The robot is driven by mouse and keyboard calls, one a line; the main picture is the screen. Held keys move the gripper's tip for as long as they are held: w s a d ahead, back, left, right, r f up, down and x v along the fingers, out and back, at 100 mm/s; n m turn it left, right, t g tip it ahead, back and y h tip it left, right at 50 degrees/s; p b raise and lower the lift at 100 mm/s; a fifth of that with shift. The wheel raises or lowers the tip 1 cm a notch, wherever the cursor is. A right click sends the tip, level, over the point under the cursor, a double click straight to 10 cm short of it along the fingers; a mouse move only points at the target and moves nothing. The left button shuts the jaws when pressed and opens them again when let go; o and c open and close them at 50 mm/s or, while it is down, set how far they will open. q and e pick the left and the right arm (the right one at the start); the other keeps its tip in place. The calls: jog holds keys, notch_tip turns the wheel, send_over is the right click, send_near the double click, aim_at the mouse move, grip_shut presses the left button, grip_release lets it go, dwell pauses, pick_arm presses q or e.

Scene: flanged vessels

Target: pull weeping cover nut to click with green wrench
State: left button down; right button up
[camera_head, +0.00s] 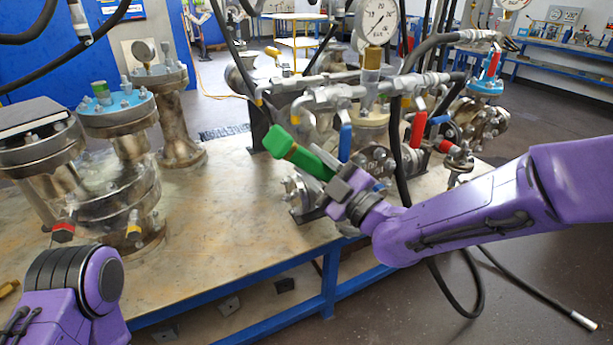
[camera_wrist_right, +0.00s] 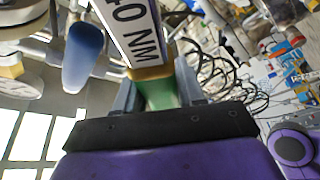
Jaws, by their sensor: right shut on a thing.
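The green wrench (camera_head: 305,157) is in my right gripper (camera_head: 345,188), held above the right part of the table and slanting up to the left. In the right wrist view the wrench's green body (camera_wrist_right: 160,93) sits between the fingers, and its white label reads "40 NM". Its far end is cut off there. Bolted covers show on the left: a blue flange (camera_head: 118,107) with a green-topped fitting, a grey flanged cover (camera_head: 38,143), and a taller flanged post (camera_head: 160,78). I cannot tell which nut is weeping. My left arm shows at lower left, but its gripper is out of frame.
Pipes, hoses and a pressure gauge (camera_head: 377,20) crowd the space behind the wrench. A blue valve handle (camera_head: 345,142) stands close to it, and a red one (camera_head: 418,130) farther right. The tabletop (camera_head: 215,235) is clear between the left vessels and the pipework.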

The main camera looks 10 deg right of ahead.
jog(key=shift+w+d+r+m, duration=0.1)
jog(key=shift+d+r+m, duration=0.2)
jog(key=shift+r+m, duration=0.25)
jog(key=shift+s+d+f+b, duration=0.15)
jog(key=shift+s+d, duration=0.15)
jog(key=shift+s, duration=0.5)
jog(key=shift+s+d+r+b, duration=0.15)
jog(key=shift+s+d, duration=0.15)
jog(key=shift+s, duration=0.5)
jog(key=shift+s+d+f+b, duration=0.15)
jog(key=shift+s+d, duration=0.15)
jog(key=shift+s, duration=0.5)
jog(key=shift+w+f, duration=0.1)
